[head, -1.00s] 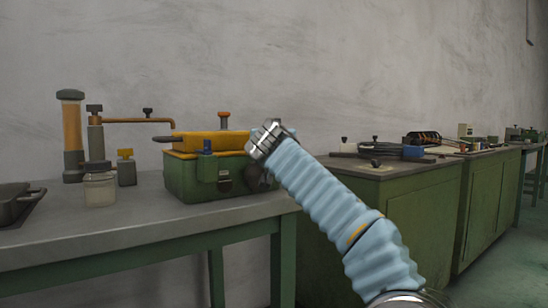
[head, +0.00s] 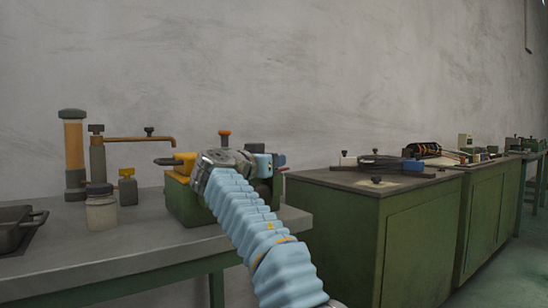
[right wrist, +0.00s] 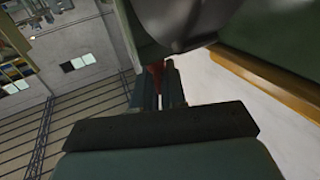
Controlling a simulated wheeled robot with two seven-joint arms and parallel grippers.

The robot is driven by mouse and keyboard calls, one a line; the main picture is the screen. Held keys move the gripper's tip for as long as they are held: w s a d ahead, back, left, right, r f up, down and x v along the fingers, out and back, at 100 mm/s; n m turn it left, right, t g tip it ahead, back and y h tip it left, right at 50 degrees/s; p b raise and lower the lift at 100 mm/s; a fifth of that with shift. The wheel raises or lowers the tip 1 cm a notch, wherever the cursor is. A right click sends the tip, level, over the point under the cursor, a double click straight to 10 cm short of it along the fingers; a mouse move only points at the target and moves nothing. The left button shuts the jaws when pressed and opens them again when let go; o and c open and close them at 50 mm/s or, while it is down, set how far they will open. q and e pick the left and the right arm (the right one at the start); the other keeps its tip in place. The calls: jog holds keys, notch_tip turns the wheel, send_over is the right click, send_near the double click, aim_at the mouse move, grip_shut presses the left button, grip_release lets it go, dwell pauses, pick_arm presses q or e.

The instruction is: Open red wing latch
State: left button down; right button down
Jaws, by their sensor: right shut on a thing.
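My right gripper (head: 274,166) is at the box's right side. In the right wrist view its two fingers (right wrist: 158,92) are shut on a small red piece, the red wing latch (right wrist: 157,74), beside a dark green surface. Only part of the latch shows, and its exact angle is hard to tell. My left gripper is not in view.
A green cabinet (head: 340,235) with tools on top stands to the right, past a gap.

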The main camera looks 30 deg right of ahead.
jog(key=shift+w+f, duration=0.15)
jog(key=shift+f, duration=0.3)
jog(key=c, duration=1.3)
grip_release()
jog(key=shift+r, duration=0.25)
notch_tip(320, 180, up, 4)
jog(key=p, duration=0.3)
jog(key=shift+f, duration=0.1)
jog(key=shift+s+a+r, duration=1.2)
jog(key=shift+s+r, duration=0.3)
jog(key=shift+s, duration=0.5)
jog(key=shift+s+a+r, duration=1.2)
jog(key=shift+s+r, duration=0.25)
jog(key=shift+s, duration=0.55)
jog(key=shift+s+a+r, duration=1.2)
jog(key=shift+s+r, duration=0.3)
jog(key=shift+s, duration=0.5)
jog(key=shift+o, duration=0.4)
